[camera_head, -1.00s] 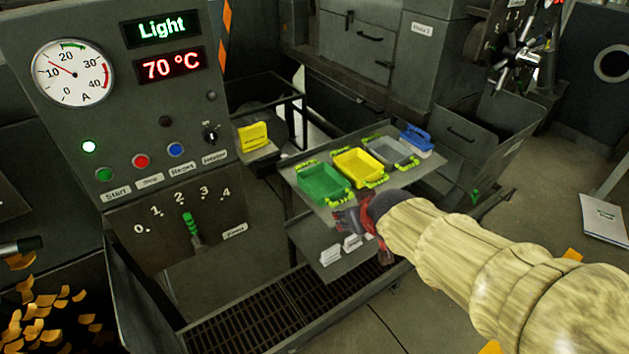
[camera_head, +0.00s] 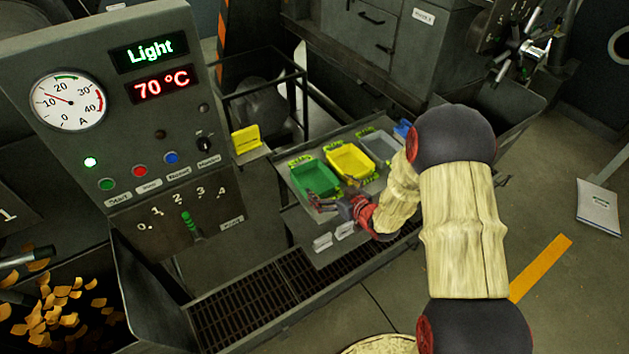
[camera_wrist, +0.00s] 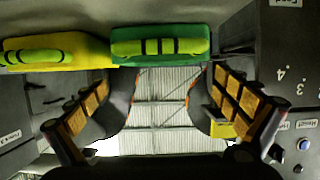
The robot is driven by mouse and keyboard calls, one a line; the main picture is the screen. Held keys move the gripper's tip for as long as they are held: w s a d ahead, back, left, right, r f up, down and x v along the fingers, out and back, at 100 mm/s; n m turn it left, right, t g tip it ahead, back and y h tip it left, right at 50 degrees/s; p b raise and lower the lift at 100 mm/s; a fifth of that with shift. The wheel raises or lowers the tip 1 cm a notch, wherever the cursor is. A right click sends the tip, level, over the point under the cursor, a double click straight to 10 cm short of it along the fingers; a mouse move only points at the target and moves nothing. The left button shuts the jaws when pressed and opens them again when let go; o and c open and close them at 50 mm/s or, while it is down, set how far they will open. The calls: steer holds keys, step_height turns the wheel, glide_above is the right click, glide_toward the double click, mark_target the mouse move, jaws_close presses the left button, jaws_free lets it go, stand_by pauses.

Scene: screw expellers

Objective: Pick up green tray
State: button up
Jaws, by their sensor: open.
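The green tray (camera_head: 315,178) lies on a grey shelf (camera_head: 290,210), leftmost in a row of trays, with lime-green handles at its ends. In the wrist view the green tray (camera_wrist: 162,46) is at the top, its banded handle facing the camera. My gripper (camera_head: 330,197) is at the near edge of the green tray in the head view. In the wrist view my gripper (camera_wrist: 165,118) has its two padded fingers spread wide, with nothing between them. I cannot tell whether a finger touches the tray.
A yellow tray (camera_head: 349,162) sits right of the green one, then a grey tray (camera_head: 380,146) and a partly hidden blue one (camera_head: 403,128). The control panel (camera_head: 140,120) stands to the left. A yellow holder (camera_head: 246,139) is behind. White labels (camera_head: 333,237) hang at the front.

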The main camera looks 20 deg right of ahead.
mark_target(314, 184)
steer(key=shift+f+x, duration=0.15)
steer(key=shift+x, duration=2)
steer(key=shift+f+x, duration=0.1)
steer(key=shift+x, duration=2.05)
steer(key=shift+s, duration=0.1)
steer(key=shift+c, duration=1.1)
steer(key=c, duration=0.7)
steer(key=shift+r, duration=0.1)
